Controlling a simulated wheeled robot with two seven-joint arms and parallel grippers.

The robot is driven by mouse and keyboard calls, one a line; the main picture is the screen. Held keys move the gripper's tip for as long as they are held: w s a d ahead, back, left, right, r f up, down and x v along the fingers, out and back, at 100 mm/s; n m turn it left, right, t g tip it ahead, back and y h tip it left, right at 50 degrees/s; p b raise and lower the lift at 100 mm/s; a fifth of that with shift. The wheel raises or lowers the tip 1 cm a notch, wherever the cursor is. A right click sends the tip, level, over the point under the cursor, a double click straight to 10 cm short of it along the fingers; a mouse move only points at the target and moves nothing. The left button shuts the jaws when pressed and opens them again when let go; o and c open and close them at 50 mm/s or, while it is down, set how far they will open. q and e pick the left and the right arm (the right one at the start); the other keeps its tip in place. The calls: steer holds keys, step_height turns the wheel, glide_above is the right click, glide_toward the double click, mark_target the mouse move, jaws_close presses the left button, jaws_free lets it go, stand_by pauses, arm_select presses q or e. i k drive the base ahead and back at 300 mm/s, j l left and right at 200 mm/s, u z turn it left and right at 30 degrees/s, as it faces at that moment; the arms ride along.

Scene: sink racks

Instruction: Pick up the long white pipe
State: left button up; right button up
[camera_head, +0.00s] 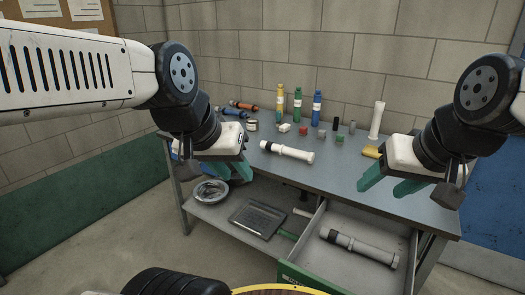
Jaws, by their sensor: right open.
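Three white pipes show in the head view. One with black end fittings (287,152) lies on the tabletop, between my grippers. A longer-looking one with a black collar (365,250) lies in the open drawer below. A third (377,120) stands upright at the back right of the table. My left gripper (215,170) is over the table's left end, its green fingers apart, with nothing seen between them. My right gripper (390,184) is open and empty above the table's right part, apart from every pipe.
Yellow, green and blue bottles (297,105) and small blocks stand along the back of the grey table (330,178). Orange and blue tools lie at back left. A bowl (211,190) and dark tray (257,219) sit on the lower shelf. The drawer (335,278) juts toward me.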

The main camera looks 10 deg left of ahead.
mark_target(282, 150)
steer(key=u, duration=0.15)
steer(key=j, duration=0.7)
steer(key=i+j+u, duration=0.1)
steer(key=j, duration=0.55)
steer(key=i+j, duration=0.15)
steer(key=i, duration=0.25)
steer(key=i+j, duration=0.1)
steer(key=i, duration=0.3)
steer(key=i+l, duration=0.1)
steer(key=i, duration=0.2)
steer(key=u, duration=0.05)
